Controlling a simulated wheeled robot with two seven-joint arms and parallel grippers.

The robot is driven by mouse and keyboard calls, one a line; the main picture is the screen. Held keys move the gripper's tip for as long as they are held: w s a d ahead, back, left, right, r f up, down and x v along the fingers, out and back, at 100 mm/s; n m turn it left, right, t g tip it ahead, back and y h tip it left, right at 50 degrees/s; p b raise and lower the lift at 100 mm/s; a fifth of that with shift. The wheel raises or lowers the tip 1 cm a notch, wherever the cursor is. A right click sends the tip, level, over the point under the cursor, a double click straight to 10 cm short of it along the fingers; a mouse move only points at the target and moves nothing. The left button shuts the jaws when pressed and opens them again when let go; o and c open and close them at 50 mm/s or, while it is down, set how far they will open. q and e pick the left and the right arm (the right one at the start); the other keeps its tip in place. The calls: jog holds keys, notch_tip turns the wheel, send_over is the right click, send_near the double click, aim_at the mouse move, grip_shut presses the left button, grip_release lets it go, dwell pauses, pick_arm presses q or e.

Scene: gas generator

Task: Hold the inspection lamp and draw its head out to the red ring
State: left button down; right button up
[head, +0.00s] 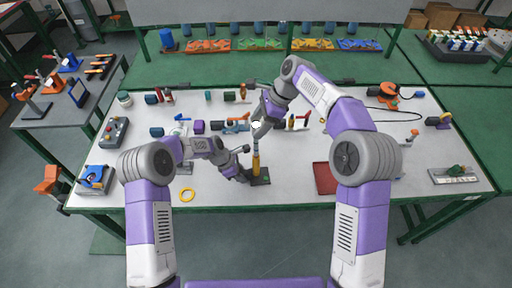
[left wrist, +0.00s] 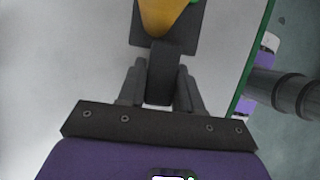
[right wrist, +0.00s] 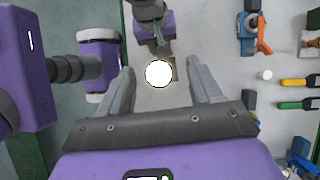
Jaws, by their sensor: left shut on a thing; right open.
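The inspection lamp (head: 256,160) stands upright at the front middle of the table, with a yellow-orange grip and a black base. Its glowing white head (head: 256,125) is at the top. In the left wrist view its yellow grip (left wrist: 162,16) shows above a dark part. My left gripper (head: 246,174) is shut on the lamp low down, near the base. My right gripper (head: 259,126) is open at the lamp head from above. In the right wrist view the round white head (right wrist: 159,73) lies between the fingers, with space on both sides. I cannot make out the red ring.
Several tools and small parts form a row behind the lamp. The front table between lamp and red tray is clear.

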notch_tip(320, 180, up, 6)
jog(key=shift+r, duration=0.25)
